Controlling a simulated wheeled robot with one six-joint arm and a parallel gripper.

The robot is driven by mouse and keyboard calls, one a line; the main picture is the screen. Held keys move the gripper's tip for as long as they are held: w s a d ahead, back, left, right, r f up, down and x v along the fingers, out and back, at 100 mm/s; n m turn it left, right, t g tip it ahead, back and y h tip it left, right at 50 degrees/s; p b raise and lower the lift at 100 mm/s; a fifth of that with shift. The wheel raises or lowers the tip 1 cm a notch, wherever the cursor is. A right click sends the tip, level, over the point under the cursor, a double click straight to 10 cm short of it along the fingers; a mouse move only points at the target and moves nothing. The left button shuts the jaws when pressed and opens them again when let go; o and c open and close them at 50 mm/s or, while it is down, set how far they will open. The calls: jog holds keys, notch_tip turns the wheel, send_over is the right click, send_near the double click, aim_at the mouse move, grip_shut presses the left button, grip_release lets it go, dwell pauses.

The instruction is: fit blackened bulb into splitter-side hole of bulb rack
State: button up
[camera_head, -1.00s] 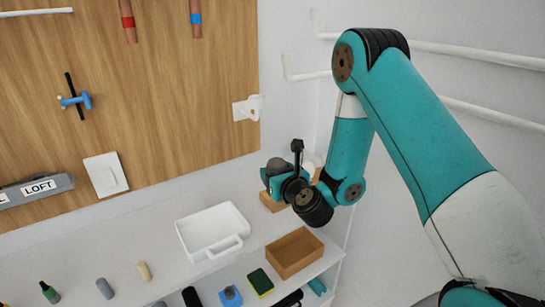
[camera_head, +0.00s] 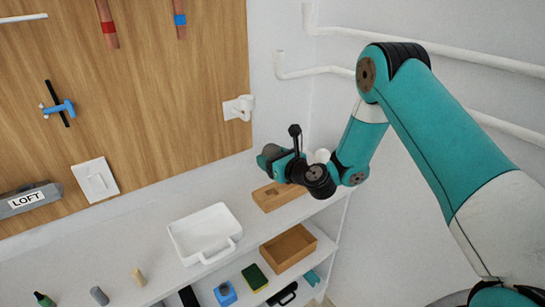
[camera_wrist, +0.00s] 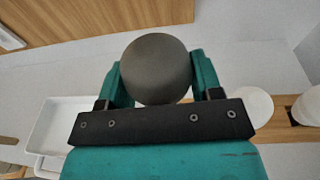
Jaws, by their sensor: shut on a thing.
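The blackened bulb (camera_wrist: 156,68) is a dark grey globe between the two teal fingers of my gripper (camera_wrist: 158,85) in the wrist view. In the head view my gripper (camera_head: 270,157) is above and behind the bulb rack, apart from it. The bulb rack (camera_head: 268,203) is a wooden block on the upper shelf, with a dark hole in its top towards its left part. A white bulb (camera_head: 322,156) shows behind my wrist at its right. In the wrist view the rack (camera_wrist: 284,130) lies at the right, with white round bulbs by it. The held bulb's base is hidden.
A white tray (camera_head: 172,236) stands left of the rack on the shelf. An open wooden box (camera_head: 284,264) and a yellow-green sponge (camera_head: 254,277) are on the level below. A white wall fitting (camera_head: 238,108) and the wooden panel are behind.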

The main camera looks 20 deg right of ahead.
jog(key=shift+f+b, duration=2.3)
jog(key=shift+f, duration=0.6)
jog(key=shift+f+b, duration=1)
jog(key=shift+f, duration=0.75)
jog(key=o, duration=1)
jog(key=shift+s, duration=0.1)
